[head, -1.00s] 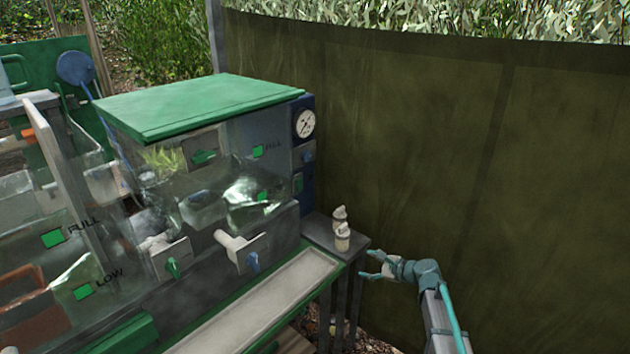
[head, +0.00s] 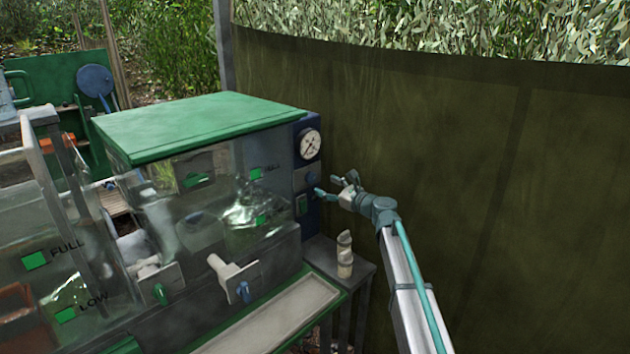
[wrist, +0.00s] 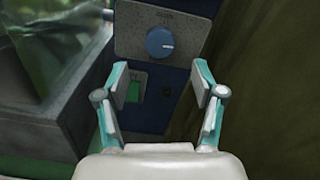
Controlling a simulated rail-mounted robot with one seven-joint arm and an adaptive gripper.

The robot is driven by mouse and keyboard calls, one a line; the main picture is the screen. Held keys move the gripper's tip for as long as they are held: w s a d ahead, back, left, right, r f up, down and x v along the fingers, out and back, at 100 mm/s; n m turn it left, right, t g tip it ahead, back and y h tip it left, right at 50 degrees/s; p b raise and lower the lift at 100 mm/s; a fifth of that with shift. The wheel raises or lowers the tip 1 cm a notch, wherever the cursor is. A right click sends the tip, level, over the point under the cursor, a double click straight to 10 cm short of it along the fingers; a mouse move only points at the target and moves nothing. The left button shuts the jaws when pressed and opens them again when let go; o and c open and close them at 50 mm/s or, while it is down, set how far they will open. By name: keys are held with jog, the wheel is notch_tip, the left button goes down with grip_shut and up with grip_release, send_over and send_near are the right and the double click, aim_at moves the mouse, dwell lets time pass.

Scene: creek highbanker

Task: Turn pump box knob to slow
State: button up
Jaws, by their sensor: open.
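The blue pump box (head: 301,140) is fixed at the right end of the clear tank. Its round blue knob (wrist: 161,43) sits on a grey plate (wrist: 187,20) in the wrist view, with a pale pointer mark on its right side. The lettering on the plate is too small to read. A green switch (wrist: 133,92) is below the plate. My gripper (wrist: 161,75) is open and empty, its fingertips just below the knob in the picture and to either side. In the head view my gripper (head: 325,184) is close to the box front, partly beside the knob (head: 311,178).
A white dial gauge (head: 310,144) is above the knob. The tank with green lid (head: 200,120) is to the left, a dark green screen (head: 450,180) to the right.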

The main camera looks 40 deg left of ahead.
aim_at(313, 180)
jog(key=a, duration=0.6)
jog(key=shift+w+a+p, duration=0.15)
jog(key=shift+w+p, duration=0.15)
jog(key=shift+p, duration=0.1)
jog(key=c, duration=1.1)
